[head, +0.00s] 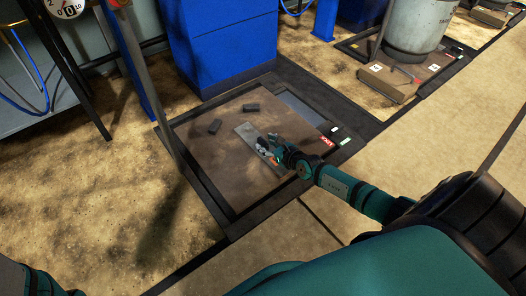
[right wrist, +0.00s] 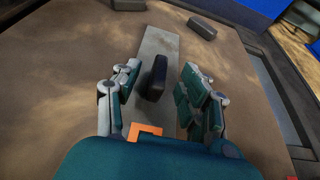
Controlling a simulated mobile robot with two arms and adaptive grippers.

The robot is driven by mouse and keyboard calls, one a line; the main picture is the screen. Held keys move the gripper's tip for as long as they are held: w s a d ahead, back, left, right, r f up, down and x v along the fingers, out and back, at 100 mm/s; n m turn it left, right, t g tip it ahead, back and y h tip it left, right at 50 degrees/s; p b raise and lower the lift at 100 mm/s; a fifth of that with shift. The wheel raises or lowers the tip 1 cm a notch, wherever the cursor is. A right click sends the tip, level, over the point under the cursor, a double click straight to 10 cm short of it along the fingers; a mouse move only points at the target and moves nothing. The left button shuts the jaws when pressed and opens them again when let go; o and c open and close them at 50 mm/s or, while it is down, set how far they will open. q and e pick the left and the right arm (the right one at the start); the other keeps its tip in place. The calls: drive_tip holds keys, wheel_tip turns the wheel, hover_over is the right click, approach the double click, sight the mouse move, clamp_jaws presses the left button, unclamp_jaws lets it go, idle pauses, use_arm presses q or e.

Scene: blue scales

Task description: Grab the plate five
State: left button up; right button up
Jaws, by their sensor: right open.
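A small dark block (right wrist: 157,78) stands on a grey metal strip (right wrist: 160,42) in the right wrist view. My right gripper (right wrist: 161,85) is open, with one finger on each side of this block and visible gaps between. In the head view the right gripper (head: 266,149) is low over the strip (head: 246,131), and the block there is hard to make out. Two other dark blocks, one at the back (head: 252,107) and one at the left (head: 215,126), lie apart from it. I cannot read a number on any block. My left gripper is out of view.
The brown scale platform (head: 205,155) has a dark raised frame (head: 209,201) around it. A blue cabinet (head: 222,45) stands behind it. A second scale with a grey drum (head: 420,25) is at the upper right. The platform's left part is clear.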

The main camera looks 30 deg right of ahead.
drive_tip(key=shift+x, duration=0.75)
drive_tip(key=shift+c, duration=0.2)
clamp_jaws()
drive_tip(key=shift+r, duration=0.1)
